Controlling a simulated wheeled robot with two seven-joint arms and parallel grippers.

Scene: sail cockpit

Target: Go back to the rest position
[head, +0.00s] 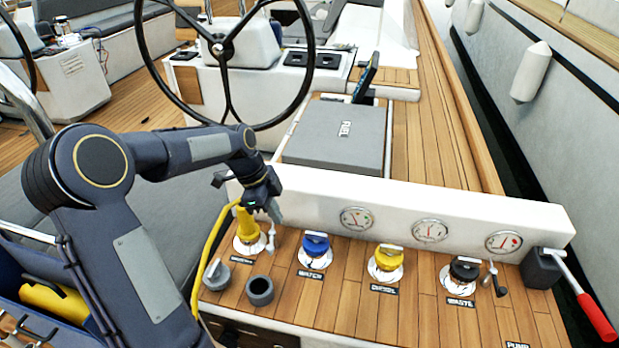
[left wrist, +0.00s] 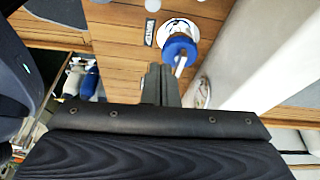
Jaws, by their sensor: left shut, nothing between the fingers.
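My left gripper (head: 273,213) is shut and empty. In the head view it hangs at the near end of the white gauge ledge, just right of and above a yellow plug (head: 247,226) with a yellow cable. I cannot tell whether it touches the plug. In the left wrist view its closed fingers (left wrist: 161,84) point toward the blue cap (left wrist: 179,50), apart from it. That blue cap also shows in the head view (head: 315,244), labelled WATER. My right gripper is not in view.
A yellow cap (head: 388,257) and a black cap (head: 464,270) sit farther right on the teak panel. A grey cup (head: 260,290) stands in front. The white gauge ledge (head: 330,190) runs behind. A red-handled lever (head: 596,316) is at right, the steering wheel (head: 228,112) beyond.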

